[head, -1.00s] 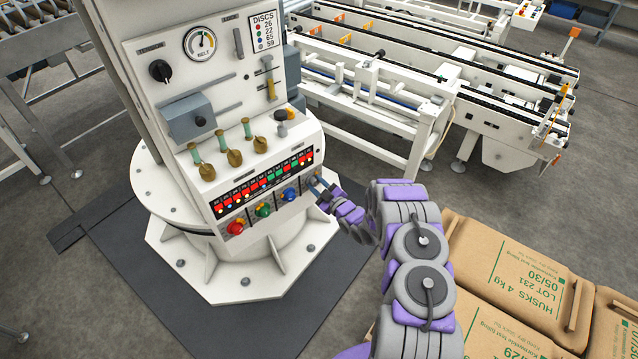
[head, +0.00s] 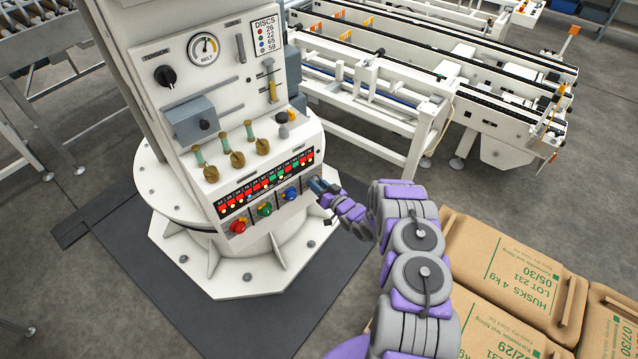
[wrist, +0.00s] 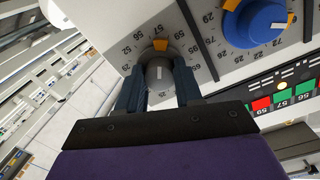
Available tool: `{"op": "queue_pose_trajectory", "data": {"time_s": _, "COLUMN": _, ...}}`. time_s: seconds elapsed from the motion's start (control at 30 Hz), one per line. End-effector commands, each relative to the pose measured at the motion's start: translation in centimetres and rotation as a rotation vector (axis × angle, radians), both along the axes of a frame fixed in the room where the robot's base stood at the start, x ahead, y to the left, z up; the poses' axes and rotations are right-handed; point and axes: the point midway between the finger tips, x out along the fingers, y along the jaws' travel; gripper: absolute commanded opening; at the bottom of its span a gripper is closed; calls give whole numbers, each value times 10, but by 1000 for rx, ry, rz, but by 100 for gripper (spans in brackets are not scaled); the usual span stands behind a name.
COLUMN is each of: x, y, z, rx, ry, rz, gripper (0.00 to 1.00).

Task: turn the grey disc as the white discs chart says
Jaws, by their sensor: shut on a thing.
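The discs chart (head: 266,37), a white plate at the panel's top right, lists red 26, green 22, blue 65 and grey 59. The grey disc (wrist: 158,74) sits in a ring of numbers in the wrist view. My gripper (wrist: 160,82) is shut on the grey disc, one dark finger on each side. In the head view my gripper (head: 318,186) is at the panel's lower right and hides the disc.
The blue disc (wrist: 256,20) is close at the right in the wrist view. Red (head: 238,227) and green (head: 265,209) discs stand farther left on the panel. Above them are a lit number strip (head: 265,182) and several brass levers (head: 237,160). Sacks (head: 510,260) lie at right.

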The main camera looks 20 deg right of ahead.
Motion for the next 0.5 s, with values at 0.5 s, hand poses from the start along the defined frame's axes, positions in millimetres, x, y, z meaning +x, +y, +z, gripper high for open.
{"op": "queue_pose_trajectory", "data": {"time_s": 0.5, "x": 3, "y": -7, "z": 4, "rx": 348, "ry": 134, "rz": -12, "gripper": 5}}
